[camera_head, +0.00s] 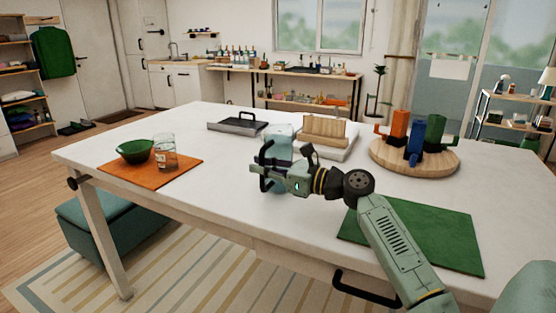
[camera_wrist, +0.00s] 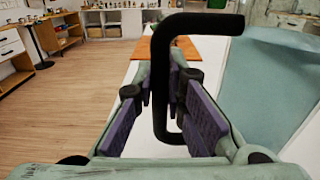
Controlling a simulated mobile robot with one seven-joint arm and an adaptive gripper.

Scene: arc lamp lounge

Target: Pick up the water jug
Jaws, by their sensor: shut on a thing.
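The water jug (camera_head: 280,139) is pale teal, with its upper part showing behind my gripper in the head view. My gripper (camera_head: 260,172) hides much of its lower part. In the wrist view the jug's body (camera_wrist: 268,90) fills the right side, and its black handle (camera_wrist: 160,85) runs upright between my purple-padded fingers (camera_wrist: 168,105). The fingers are closed around the handle. The jug looks upright. I cannot tell whether its base touches the white table (camera_head: 215,200).
An orange mat (camera_head: 125,172) at left holds a green bowl (camera_head: 134,151) and a glass jar (camera_head: 165,151). Behind are a grey tray (camera_head: 232,127) and a wooden rack (camera_head: 325,130). A round board (camera_head: 445,160) with coloured mugs is at right. A green mat (camera_head: 440,240) lies nearer.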

